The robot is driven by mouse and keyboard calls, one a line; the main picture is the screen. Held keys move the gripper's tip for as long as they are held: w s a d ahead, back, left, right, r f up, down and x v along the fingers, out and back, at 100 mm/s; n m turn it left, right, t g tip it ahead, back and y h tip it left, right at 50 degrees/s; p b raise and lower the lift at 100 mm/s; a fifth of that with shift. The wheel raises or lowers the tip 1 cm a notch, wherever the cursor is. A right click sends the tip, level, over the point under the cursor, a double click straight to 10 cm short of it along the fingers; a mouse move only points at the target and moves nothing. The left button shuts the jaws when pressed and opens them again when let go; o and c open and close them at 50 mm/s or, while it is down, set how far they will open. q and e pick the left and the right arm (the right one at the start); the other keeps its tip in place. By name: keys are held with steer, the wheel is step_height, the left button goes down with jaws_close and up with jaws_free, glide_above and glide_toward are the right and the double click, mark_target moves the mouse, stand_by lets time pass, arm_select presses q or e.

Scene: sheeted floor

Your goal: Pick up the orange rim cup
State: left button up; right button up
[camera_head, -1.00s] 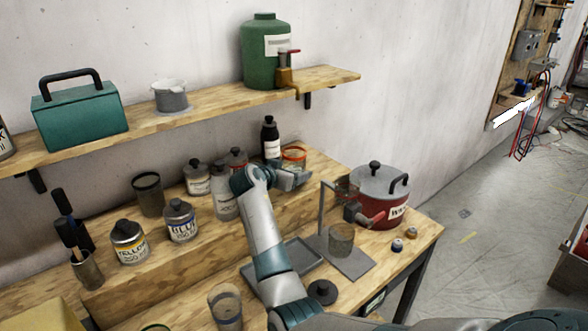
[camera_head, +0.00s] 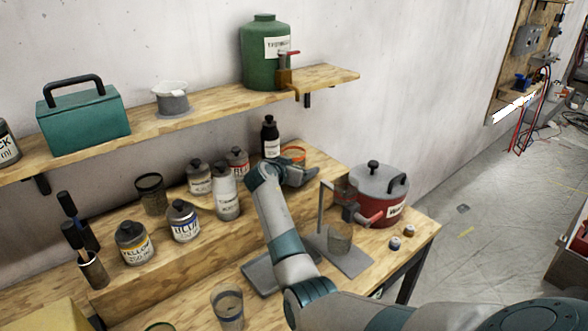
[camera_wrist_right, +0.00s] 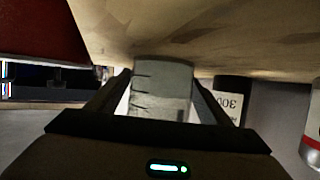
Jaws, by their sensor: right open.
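The orange rim cup (camera_head: 293,153) stands on the raised wooden step at the back, in front of a dark bottle. Only its rim and upper part show behind my right gripper (camera_head: 300,174) in the head view. In the right wrist view, a clear cup with dark measuring marks (camera_wrist_right: 163,88) sits between the two fingers of my right gripper (camera_wrist_right: 160,105). The fingers are open, one on each side of it; I cannot tell whether they touch it. The orange rim does not show there. My left gripper is not in view.
A dark bottle (camera_head: 270,138) stands close behind the cup. Several labelled jars, such as the red one (camera_head: 237,162), stand to the left. A red pot (camera_head: 378,200) with a tap and a stand (camera_head: 340,255) are at the right. A shelf (camera_head: 200,118) runs above.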

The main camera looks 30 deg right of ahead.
mark_target(301, 154)
steer(key=c, duration=1.2)
steer(key=shift+r, duration=0.1)
steer(key=shift+r+b, duration=0.5)
steer(key=shift+r, duration=0.05)
steer(key=r+b, duration=0.1)
steer(key=d+r+b, duration=0.1)
steer(key=r, duration=0.1)
steer(key=shift+s+r, duration=0.15)
steer(key=s+d+r+b, duration=0.3)
steer(key=d+r, duration=0.3)
steer(key=d, duration=0.4)
steer(key=shift+r+b, duration=0.25)
steer(key=shift+b, duration=0.15)
steer(key=shift+s, duration=0.1)
